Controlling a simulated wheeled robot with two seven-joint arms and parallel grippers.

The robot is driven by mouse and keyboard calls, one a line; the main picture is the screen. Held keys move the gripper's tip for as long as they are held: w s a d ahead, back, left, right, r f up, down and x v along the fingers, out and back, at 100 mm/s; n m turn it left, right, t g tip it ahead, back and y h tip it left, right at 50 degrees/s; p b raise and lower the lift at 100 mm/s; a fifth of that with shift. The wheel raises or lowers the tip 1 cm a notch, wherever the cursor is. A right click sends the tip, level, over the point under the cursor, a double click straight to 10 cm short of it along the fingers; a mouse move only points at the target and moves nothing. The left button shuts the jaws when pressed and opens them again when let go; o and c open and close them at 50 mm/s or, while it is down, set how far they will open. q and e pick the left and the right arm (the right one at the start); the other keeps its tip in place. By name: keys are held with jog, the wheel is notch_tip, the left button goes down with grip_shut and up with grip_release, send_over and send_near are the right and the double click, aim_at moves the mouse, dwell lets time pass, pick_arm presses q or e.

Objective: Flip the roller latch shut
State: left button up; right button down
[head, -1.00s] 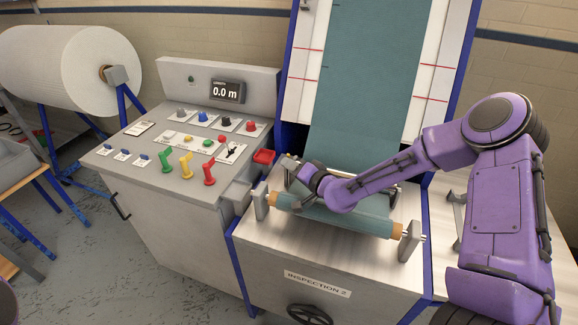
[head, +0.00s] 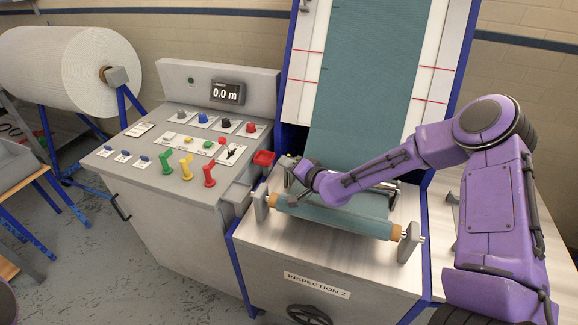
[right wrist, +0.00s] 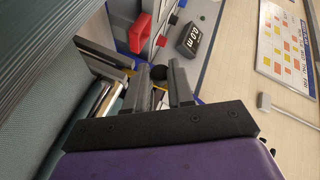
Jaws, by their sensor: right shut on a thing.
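The teal cloth roller (head: 345,217) lies across the inspection table between a left end bracket (head: 261,203) and a right end bracket (head: 409,242). My right gripper (head: 289,172) is at the roller's left end, just behind it. In the right wrist view my right gripper (right wrist: 160,76) has its two fingers closed around the roller latch, whose dark round knob (right wrist: 157,72) shows between the fingertips. The rest of the latch is mostly hidden by the fingers and hand, so its exact angle cannot be told. My left gripper is out of view.
A control console (head: 190,185) with green, yellow and red levers stands left of the table. Teal cloth (head: 360,90) hangs down the board behind the roller. The table front is clear.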

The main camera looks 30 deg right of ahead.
jog(key=w+d+m+g+y, duration=0.1)
jog(key=m+g, duration=0.1)
jog(key=w+d+r+m+g+y+b, duration=0.1)
jog(key=d+m+g, duration=0.1)
jog(key=w+d+m+g+y, duration=0.1)
jog(key=w+m+y, duration=0.1)
jog(key=shift+w+d+r+m+g, duration=0.1)
jog(key=shift+d+r+m+g, duration=0.1)
jog(key=shift+d+m+g, duration=0.15)
jog(key=shift+w+d+f+m+g+y, duration=0.35)
jog(key=shift+w+d+m+g+y, duration=0.1)
jog(key=shift+m+g+y, duration=0.25)
jog(key=shift+w+d+f+m+g+y+b, duration=0.4)
jog(key=shift+f+m+g+y+b, duration=0.3)
jog(key=shift+b, duration=0.45)
jog(key=b, duration=0.1)
jog(key=f+m+y+b, duration=0.1)
jog(key=b, duration=0.1)
jog(key=shift+w+d, duration=0.25)
jog(key=shift+d, duration=0.05)
jog(key=shift+d+m+g+y+b, duration=0.1)
jog(key=shift+m+g+y+b, duration=0.35)
jog(key=shift+b, duration=0.4)
jog(key=shift+r, duration=0.1)
